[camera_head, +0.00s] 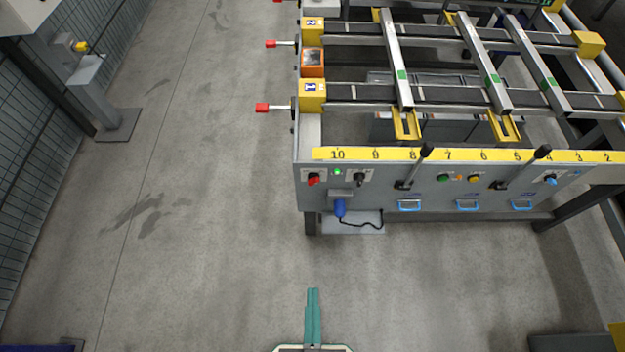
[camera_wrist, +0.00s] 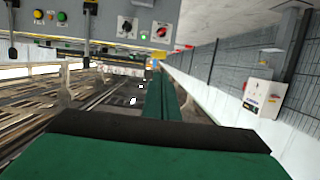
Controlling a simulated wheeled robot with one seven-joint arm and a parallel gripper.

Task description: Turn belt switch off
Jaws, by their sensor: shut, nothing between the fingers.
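The grey control panel (camera_head: 450,198) is on the front of the runout table. A black rotary switch (camera_head: 359,179) on a light plate sits near its left end, right of a red knob (camera_head: 313,180). The labels are too small to read, so I cannot tell for certain which is the belt switch. In the wrist view the rotary switch (camera_wrist: 127,27) and red knob (camera_wrist: 161,31) show at the top, with the panel inverted. My gripper (camera_head: 313,291) has green fingers, shut and empty, in front of the panel and apart from it. The fingers also show in the wrist view (camera_wrist: 160,72).
Two black-knobbed levers (camera_head: 412,168) (camera_head: 520,168) stick out of the panel. A blue plug (camera_head: 340,208) with a cable hangs below the switch. Blue handles (camera_head: 409,205) line the lower edge. Open floor (camera_head: 200,250) lies to the left.

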